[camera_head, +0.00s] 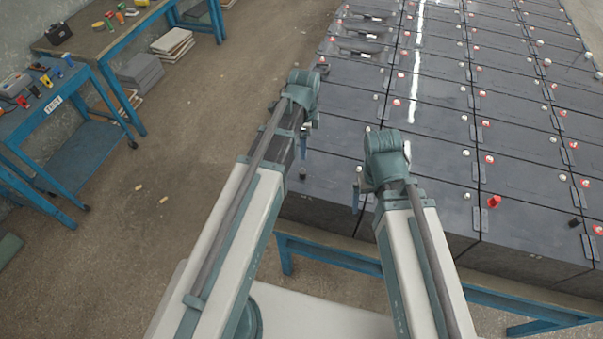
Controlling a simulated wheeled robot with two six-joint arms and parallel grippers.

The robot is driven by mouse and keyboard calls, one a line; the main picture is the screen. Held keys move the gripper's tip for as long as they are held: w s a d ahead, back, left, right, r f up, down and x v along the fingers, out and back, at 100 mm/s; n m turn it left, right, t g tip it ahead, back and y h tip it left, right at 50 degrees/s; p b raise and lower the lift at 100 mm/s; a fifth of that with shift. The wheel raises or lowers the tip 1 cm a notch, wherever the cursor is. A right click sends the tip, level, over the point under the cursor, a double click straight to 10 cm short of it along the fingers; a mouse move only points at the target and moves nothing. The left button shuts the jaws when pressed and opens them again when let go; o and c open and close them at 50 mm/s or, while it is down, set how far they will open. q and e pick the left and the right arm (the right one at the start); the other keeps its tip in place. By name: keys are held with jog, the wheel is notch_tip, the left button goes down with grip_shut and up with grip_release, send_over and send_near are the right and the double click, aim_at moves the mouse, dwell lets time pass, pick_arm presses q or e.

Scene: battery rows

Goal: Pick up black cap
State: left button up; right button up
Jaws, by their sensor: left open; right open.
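A small black cap (574,222) stands on a dark battery top at the front right of the battery rows. My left gripper (304,143) hangs by the left front edge of the rows, far left of the cap. My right gripper (357,197) hangs over the front left batteries, also well left of the cap and apart from it. Both grippers are small in view and partly hidden by their own arms; they are open, and nothing shows in them.
Red caps (494,201) and (598,229) stand near the front edge. The dark batteries (520,180) sit in rows on a blue-framed table (345,257). Blue workbenches with tools (52,112) are at the left. The brown floor between is mostly clear.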

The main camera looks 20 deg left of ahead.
pick_arm(q)
jog(key=b, duration=0.8)
send_over(302, 172)
jog(key=f, duration=0.8)
jog(key=shift+w+d+f, duration=0.1)
jog(key=shift+w, duration=0.25)
jog(key=f+b, duration=0.4)
jog(key=f, duration=0.1)
jog(key=shift+s+f+b, duration=0.1)
jog(key=shift+s+b, duration=0.1)
jog(key=shift+b, duration=0.2)
grip_shut()
